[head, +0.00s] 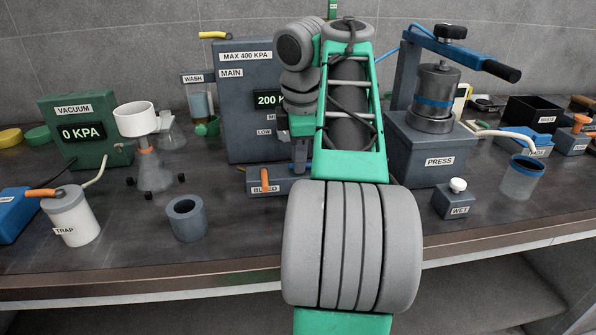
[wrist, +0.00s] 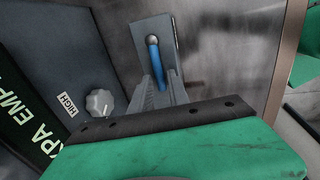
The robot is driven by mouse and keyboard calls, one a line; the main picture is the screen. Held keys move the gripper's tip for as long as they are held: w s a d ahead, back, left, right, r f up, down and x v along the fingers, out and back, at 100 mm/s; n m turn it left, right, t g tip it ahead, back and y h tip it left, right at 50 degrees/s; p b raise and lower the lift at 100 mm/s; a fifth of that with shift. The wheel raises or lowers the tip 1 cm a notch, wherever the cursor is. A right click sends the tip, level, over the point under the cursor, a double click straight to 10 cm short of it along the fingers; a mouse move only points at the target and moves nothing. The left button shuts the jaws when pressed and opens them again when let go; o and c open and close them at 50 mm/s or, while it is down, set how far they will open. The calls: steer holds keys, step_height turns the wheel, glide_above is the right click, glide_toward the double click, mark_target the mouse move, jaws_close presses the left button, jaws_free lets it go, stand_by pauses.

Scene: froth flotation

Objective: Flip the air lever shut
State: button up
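A blue lever (wrist: 155,62) shows in the wrist view, with a pale ball at one end, on a grey block (wrist: 168,28). I take it for the air lever; no label for it can be read. My gripper (wrist: 161,76) points at the block, with its two grey fingertips on either side of the lever's near end. A small gap shows between the fingers, and I cannot tell whether they touch the lever. In the head view my gripper (head: 300,165) is low at the same grey block (head: 283,184), and my arm hides most of the lever.
An orange lever (head: 265,180) marked BLEED stands just left of my gripper. The grey main air panel (head: 243,120) with knobs rises behind it. A round knob (wrist: 99,103) marked HIGH is left in the wrist view. The PRESS (head: 436,145) stands right of my arm.

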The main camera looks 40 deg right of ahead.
steer(key=shift+c, duration=0.2)
jaws_close()
stand_by(1.3)
